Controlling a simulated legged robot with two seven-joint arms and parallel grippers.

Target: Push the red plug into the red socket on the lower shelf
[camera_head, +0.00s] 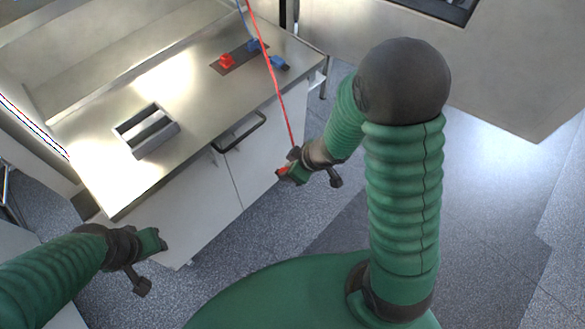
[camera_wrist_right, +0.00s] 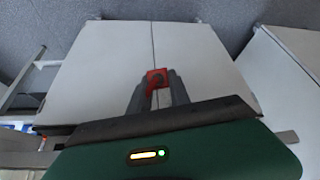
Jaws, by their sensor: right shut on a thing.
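My right gripper (camera_head: 286,173) is shut on the red plug (camera_wrist_right: 154,76), seen between its two fingertips in the right wrist view. A red cable (camera_head: 269,70) runs from the plug up to the top of the head view. The gripper is in front of the cabinet, apart from the red socket (camera_head: 227,61). That socket sits on a dark plate (camera_head: 238,64) on the metal shelf top (camera_head: 185,80). My left gripper (camera_head: 150,242) is low at the left, near the cabinet front; its finger gap is not clear.
A blue socket (camera_head: 252,46) and a blue plug (camera_head: 279,63) are right of the red socket. A metal box with slots (camera_head: 146,130) stands on the shelf top at the left. A dark handle (camera_head: 240,132) sticks out at the cabinet's front edge. The middle of the shelf top is clear.

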